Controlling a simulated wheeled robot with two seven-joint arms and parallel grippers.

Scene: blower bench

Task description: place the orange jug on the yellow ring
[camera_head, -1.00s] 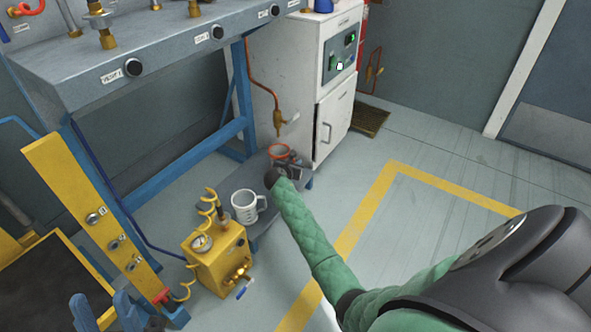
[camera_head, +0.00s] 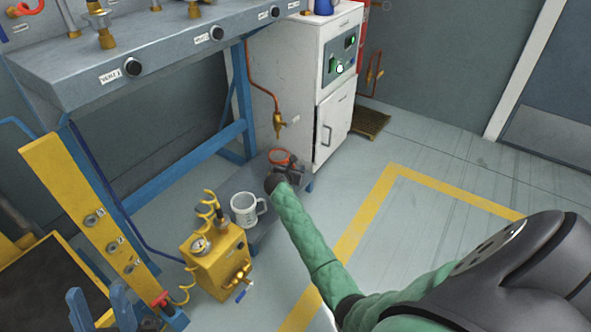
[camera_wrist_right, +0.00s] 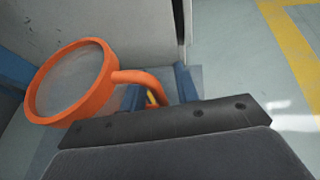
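The orange jug (camera_head: 280,157) stands on a low grey shelf beside the white cabinet. In the right wrist view its round rim and side handle (camera_wrist_right: 70,82) show at the left. My right gripper (camera_head: 290,176) is at the jug's near side and hides much of it. In the right wrist view its blue fingers (camera_wrist_right: 160,92) stand apart on either side of the handle, with a gap showing. My left gripper (camera_head: 101,308) seems to be the pair of blue prongs at the bottom left, spread and empty. I cannot make out the yellow ring; a small yellow bit shows between the right fingers.
A white jug (camera_head: 244,209) stands on the same shelf, left of my right gripper. A yellow box with a gauge (camera_head: 216,262) is in front of it. A copper tap (camera_head: 278,122) hangs above the orange jug. The floor to the right is clear.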

